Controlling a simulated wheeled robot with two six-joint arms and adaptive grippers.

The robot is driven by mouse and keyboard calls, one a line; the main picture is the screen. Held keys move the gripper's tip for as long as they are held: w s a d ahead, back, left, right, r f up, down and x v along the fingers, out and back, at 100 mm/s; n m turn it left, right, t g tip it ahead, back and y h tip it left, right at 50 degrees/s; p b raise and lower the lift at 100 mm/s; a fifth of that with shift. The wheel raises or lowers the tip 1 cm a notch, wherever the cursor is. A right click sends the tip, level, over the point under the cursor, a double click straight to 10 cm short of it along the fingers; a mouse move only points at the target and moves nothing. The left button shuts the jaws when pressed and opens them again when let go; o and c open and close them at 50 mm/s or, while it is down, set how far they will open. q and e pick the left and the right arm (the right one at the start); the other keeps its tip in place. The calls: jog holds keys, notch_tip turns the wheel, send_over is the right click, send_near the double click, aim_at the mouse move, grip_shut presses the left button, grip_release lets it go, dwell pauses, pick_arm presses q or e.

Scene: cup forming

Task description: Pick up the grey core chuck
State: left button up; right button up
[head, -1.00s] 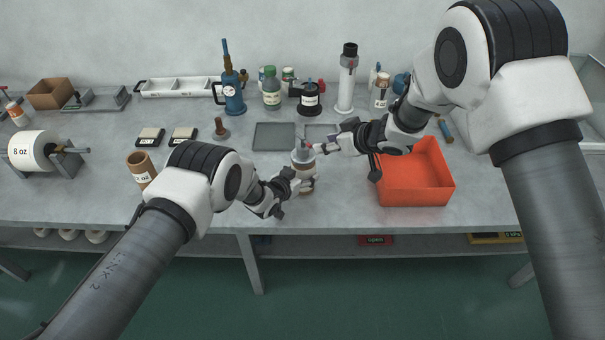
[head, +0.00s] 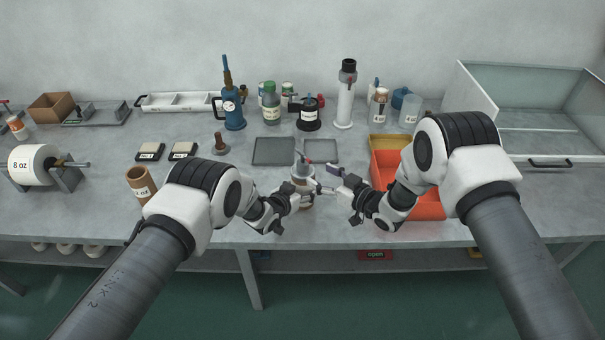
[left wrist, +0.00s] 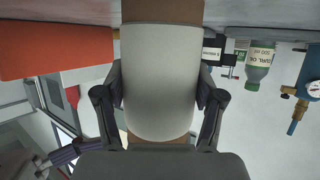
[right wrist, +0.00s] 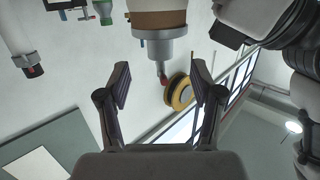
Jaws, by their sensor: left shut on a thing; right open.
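The grey core chuck (head: 302,170) has a red tip and sits upright in the top of a brown core with a white label (head: 302,200). My left gripper (head: 298,192) is shut on this core; the left wrist view shows its white label (left wrist: 160,80) between the fingers. My right gripper (head: 328,180) is open and empty, just right of the chuck. In the right wrist view, the chuck (right wrist: 160,45) appears inverted beyond the open fingers (right wrist: 160,85), in the core's end (right wrist: 158,18). The fingers do not touch the chuck there.
An orange-red bin (head: 430,207) stands right of the core, partly behind my right arm. Two flat grey trays (head: 274,151) (head: 321,151) lie behind the core. Bottles and a blue pump (head: 233,110) stand at the back. Another brown core (head: 140,182) stands at left.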

aim_at(307, 167)
jog(key=x, duration=0.8)
jog(key=shift+r, duration=0.15)
grip_shut()
